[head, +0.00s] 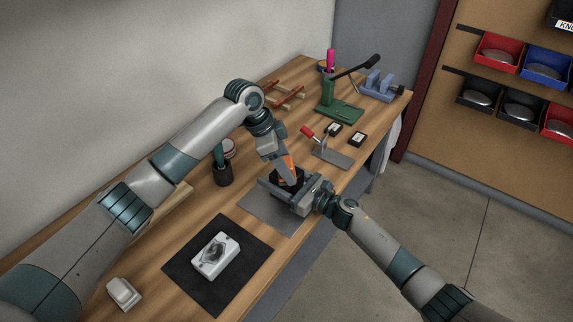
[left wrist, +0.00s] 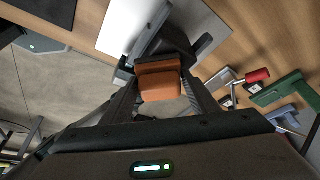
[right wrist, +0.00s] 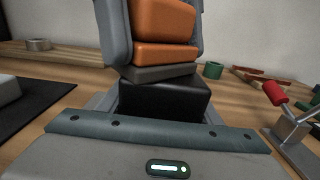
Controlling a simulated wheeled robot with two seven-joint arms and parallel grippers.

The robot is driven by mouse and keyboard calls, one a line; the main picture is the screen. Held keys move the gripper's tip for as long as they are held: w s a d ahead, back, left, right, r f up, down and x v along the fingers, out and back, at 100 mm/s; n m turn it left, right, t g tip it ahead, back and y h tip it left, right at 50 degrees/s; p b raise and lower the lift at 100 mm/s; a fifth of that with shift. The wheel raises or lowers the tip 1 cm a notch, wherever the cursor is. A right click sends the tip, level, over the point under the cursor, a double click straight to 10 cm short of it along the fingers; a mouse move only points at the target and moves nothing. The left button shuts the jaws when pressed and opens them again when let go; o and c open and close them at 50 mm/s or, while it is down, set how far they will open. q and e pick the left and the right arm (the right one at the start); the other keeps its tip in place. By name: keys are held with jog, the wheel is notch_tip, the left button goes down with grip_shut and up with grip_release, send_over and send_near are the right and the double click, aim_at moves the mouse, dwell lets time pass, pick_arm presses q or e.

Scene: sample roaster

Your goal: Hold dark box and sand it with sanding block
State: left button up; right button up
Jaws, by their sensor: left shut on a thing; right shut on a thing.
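The orange sanding block (head: 289,163) is between the fingers of my left gripper (head: 284,168), which is shut on it. It also shows in the left wrist view (left wrist: 160,82) and right wrist view (right wrist: 165,52), with a grey layer underneath. The dark box (right wrist: 165,100) is black and is held in my right gripper (head: 287,191), low over the bench. The block's grey underside sits on the box's top and appears to touch it. In the head view the box is mostly hidden by the grippers.
A grey plate (head: 262,214) lies beneath the grippers. A black mat (head: 187,268) with a white box (head: 216,255) is nearer. A red-handled clamp (head: 328,155), green press (head: 338,110) and blue vise (head: 380,87) stand farther back. A dark pen cup (head: 223,175) is at left.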

pick_arm(q)
jog(key=shift+w, duration=0.1)
jog(key=shift+w, duration=1)
jog(key=shift+w+f, duration=0.2)
jog(key=shift+w, duration=0.15)
pick_arm(e)
jog(key=shift+r, duration=0.1)
pick_arm(q)
jog(key=shift+a, duration=0.1)
jog(key=shift+s, duration=0.85)
jog(key=shift+r, duration=0.15)
